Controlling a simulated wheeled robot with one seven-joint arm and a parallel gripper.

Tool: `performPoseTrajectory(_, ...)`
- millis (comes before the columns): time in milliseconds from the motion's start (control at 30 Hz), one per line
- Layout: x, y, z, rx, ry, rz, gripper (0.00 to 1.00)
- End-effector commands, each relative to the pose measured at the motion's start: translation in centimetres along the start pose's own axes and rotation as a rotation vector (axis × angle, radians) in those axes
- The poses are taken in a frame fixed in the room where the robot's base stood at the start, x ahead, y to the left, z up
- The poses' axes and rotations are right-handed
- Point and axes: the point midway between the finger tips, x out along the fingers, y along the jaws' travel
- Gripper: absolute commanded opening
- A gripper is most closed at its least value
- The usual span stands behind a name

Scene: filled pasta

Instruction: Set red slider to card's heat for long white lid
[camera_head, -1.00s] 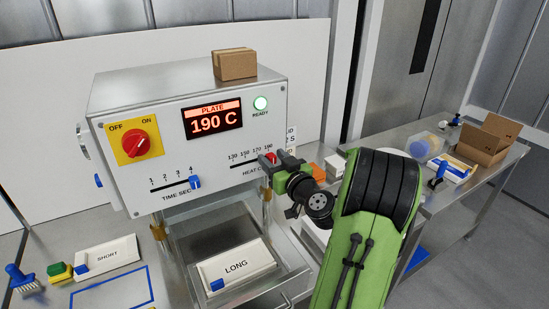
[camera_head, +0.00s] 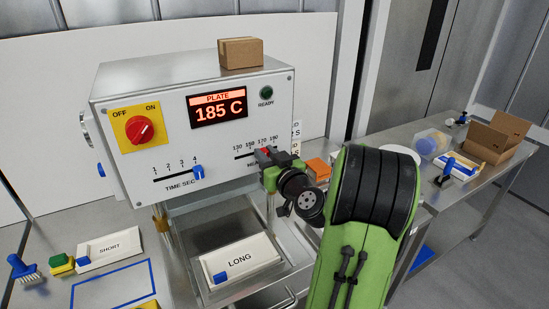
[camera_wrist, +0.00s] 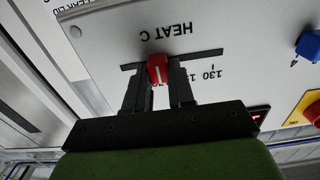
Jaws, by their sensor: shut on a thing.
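The red slider (camera_head: 264,149) of the HEAT C scale is on the front of the steel machine (camera_head: 130,178), near the 170 mark. It also shows in the wrist view (camera_wrist: 157,68), between the two dark fingers. My gripper (camera_head: 266,158) is shut on the red slider, and it hides part of the slot and label in the head view. The plate display (camera_head: 219,107) reads 185 C. The READY lamp (camera_head: 266,93) is dark. The white piece marked LONG (camera_head: 247,257) lies in the lower tray. A card (camera_head: 297,128) behind the machine is mostly hidden; its heat values cannot be read.
The blue time slider (camera_head: 198,171) stands near 4. The red rotary switch (camera_head: 140,130) is at the left. A small cardboard box (camera_head: 241,52) sits on the machine. A white piece marked SHORT (camera_head: 108,249) lies on the left bench. An open carton (camera_head: 497,140) is on the right table.

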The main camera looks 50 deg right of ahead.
Motion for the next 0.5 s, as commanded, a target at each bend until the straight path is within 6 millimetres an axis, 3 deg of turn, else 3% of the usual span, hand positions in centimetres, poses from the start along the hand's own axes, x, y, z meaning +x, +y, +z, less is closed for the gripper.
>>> performPoseTrajectory(167, -0.01, 0.11, -0.05, 0.0, -0.002, 0.002, 0.0)
performPoseTrajectory(200, -0.02, 0.12, -0.05, 0.0, -0.003, 0.002, 0.28)
performPoseTrajectory(300, -0.01, 0.12, -0.05, -0.001, -0.002, 0.002, 0.43)
performPoseTrajectory(367, -0.01, 0.13, -0.06, -0.001, -0.002, 0.002, 0.49)
performPoseTrajectory(500, -0.01, 0.13, -0.06, -0.001, -0.002, 0.002, 0.49)
